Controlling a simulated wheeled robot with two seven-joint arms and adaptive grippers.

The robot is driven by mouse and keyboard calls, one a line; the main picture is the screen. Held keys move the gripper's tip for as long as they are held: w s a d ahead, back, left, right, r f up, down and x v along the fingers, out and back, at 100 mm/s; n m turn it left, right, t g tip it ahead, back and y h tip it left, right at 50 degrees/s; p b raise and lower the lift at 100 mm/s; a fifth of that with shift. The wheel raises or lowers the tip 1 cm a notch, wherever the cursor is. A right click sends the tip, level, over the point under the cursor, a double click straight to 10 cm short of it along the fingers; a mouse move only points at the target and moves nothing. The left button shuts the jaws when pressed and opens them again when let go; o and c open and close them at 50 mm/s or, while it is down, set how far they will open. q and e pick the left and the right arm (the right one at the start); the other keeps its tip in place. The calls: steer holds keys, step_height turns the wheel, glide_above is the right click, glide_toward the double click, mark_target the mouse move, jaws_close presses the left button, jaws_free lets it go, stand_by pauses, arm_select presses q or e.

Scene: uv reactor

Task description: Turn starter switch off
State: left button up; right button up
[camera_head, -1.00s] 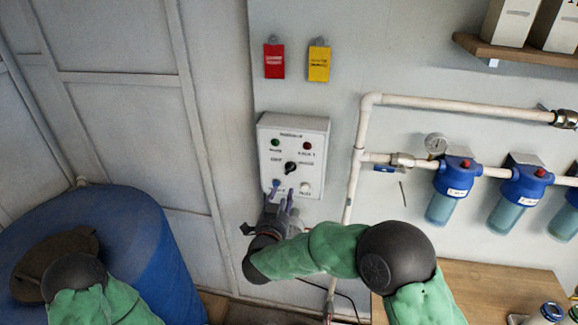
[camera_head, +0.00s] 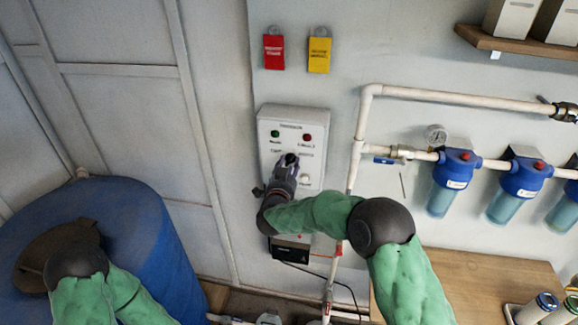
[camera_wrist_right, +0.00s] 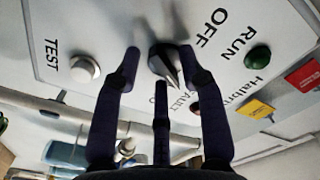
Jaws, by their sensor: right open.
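The switch box (camera_head: 314,116) is a white panel on the wall. Its starter switch, a dark pointed knob (camera_wrist_right: 163,62), shows in the right wrist view. The knob's tip points to the lower right, away from the OFF label (camera_wrist_right: 207,27). My right gripper (camera_wrist_right: 160,74) is open, with two fingertips on either side of the knob and a third finger below it. I cannot tell whether they touch it. In the head view my right gripper (camera_head: 288,162) covers the knob and part of the labels. My left gripper is not in view; only the left arm shows.
A green lamp (camera_wrist_right: 257,57) and a white TEST button (camera_wrist_right: 85,69) sit near the knob. Red (camera_head: 273,52) and yellow (camera_head: 319,54) tags hang above the box. A white pipe (camera_head: 362,150) runs close on the right. A blue barrel (camera_head: 150,235) stands left.

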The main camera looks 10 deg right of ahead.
jaws_close()
steer(key=shift+n, duration=0.3)
steer(key=n+p, duration=0.2)
steer(key=n, duration=0.3)
steer(key=n+p, duration=0.2)
steer(key=n, duration=0.4)
steer(key=shift+s+d+r, duration=0.1)
steer(key=shift+d+r, duration=0.05)
steer(key=shift+r, duration=0.05)
steer(key=shift+n+p, duration=0.3)
stand_by(0.4)
jaws_free()
